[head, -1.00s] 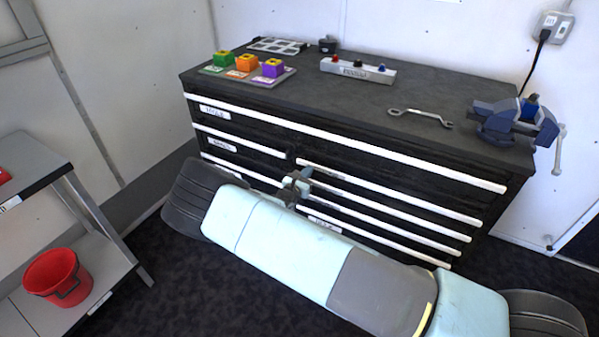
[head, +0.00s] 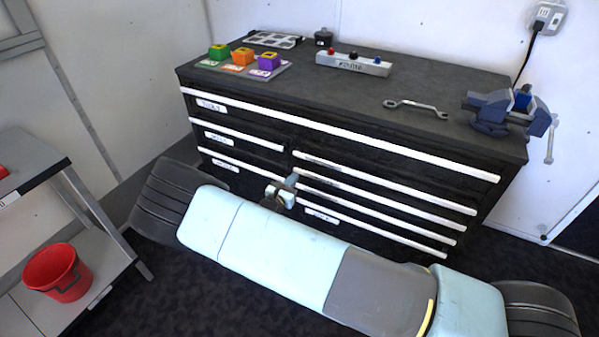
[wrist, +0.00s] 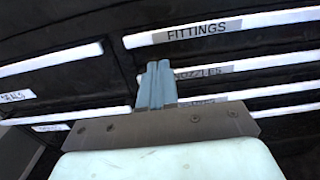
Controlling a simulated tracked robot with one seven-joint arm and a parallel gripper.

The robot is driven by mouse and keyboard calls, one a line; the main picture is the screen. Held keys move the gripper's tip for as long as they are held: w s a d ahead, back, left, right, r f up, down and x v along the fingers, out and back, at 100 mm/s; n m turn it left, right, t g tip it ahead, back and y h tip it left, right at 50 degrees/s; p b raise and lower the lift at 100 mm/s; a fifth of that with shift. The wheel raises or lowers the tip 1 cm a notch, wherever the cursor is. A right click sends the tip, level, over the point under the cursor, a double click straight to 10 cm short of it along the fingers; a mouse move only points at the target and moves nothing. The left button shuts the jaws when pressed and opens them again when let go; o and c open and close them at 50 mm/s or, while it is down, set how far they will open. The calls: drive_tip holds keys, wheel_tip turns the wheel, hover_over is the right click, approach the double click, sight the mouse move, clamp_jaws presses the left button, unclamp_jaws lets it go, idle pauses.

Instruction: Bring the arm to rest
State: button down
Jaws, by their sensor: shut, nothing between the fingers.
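My arm lies low across the head view, in front of the black tool cabinet (head: 250,125). My gripper (head: 290,182) shows just past the arm's upper edge, in front of the drawer fronts. In the wrist view its two grey-blue fingers (wrist: 157,84) are together with nothing between them. They point at the drawers, with the FITTINGS label (wrist: 202,30) above them. I cannot tell how far the fingertips are from the drawer fronts. All the drawers look shut.
On the cabinet top are colored blocks (head: 242,58), a grey bar with knobs (head: 353,64), a wrench (head: 415,108) and a blue vise (head: 505,110). A grey shelf unit (head: 30,160) with a red bucket (head: 57,272) stands at left. Dark floor shows between shelf and arm.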

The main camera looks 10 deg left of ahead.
drive_tip(key=v, duration=0.5)
drive_tip(key=w+d+r+m+g+h, duration=0.25)
drive_tip(key=d+r+m+g, duration=0.2)
drive_tip(key=d+r, duration=0.25)
drive_tip(key=w+d+r+m+g+h, duration=0.2)
drive_tip(key=d+r+m+g+h, duration=0.15)
drive_tip(key=d+r+m, duration=0.3)
drive_tip(key=s+d+r+m+g+y, duration=0.25)
drive_tip(key=d+r+m+g, duration=0.5)
drive_tip(key=d+r, duration=0.85)
drive_tip(key=s+d+r+m+y, duration=0.4)
drive_tip(key=s+d+r+m, duration=0.5)
drive_tip(key=s+d+r, duration=0.3)
drive_tip(key=s+d+r+m+t+y, duration=0.1)
drive_tip(key=s+d+r+m, duration=0.1)
drive_tip(key=s, duration=0.5)
drive_tip(key=s+d+r+m+t+y, duration=0.2)
drive_tip(key=s+r+m, duration=0.2)
drive_tip(key=s, duration=0.3)
drive_tip(key=shift+s, duration=0.15)
